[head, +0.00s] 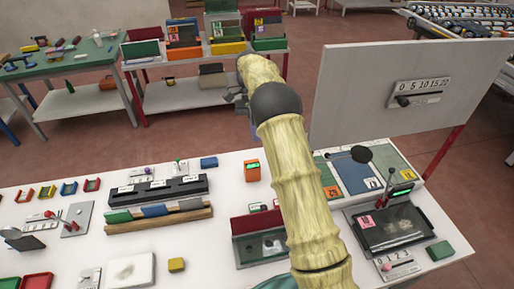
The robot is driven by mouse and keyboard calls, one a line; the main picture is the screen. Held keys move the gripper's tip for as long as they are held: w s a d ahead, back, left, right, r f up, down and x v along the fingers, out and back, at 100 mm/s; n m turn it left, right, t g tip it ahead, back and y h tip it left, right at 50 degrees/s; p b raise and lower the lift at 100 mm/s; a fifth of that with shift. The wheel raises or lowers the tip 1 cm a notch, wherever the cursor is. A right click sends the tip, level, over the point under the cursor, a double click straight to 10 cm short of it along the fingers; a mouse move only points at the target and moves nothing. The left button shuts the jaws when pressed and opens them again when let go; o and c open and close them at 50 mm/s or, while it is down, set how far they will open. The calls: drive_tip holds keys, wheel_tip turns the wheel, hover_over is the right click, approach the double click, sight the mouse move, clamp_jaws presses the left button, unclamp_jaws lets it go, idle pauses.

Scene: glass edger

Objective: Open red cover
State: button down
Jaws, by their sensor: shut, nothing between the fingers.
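A dark red panel (256,221), which looks like the red cover, stands at the back edge of a grey-green flat unit (258,247) on the white bench. It appears upright, with the unit's flat top showing in front of it. My arm crosses in front of its right side, so that end and any hinge or handle there are hidden. My arm rises from the bottom of the head view, passes right of the panel and bends far above the bench. I see no contact with the panel.
Bare bench (215,180) shows behind the red panel.

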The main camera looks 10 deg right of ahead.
drive_tip(key=s+d+n+t, duration=0.1)
drive_tip(key=s+n+t, duration=0.3)
drive_tip(key=s, duration=0.8)
drive_tip(key=s+d+f+n+t, duration=0.1)
drive_tip(key=s+n+t, duration=0.4)
drive_tip(key=s, duration=0.8)
drive_tip(key=shift+d+f, duration=0.3)
drive_tip(key=shift+d, duration=0.5)
drive_tip(key=shift+d, duration=0.15)
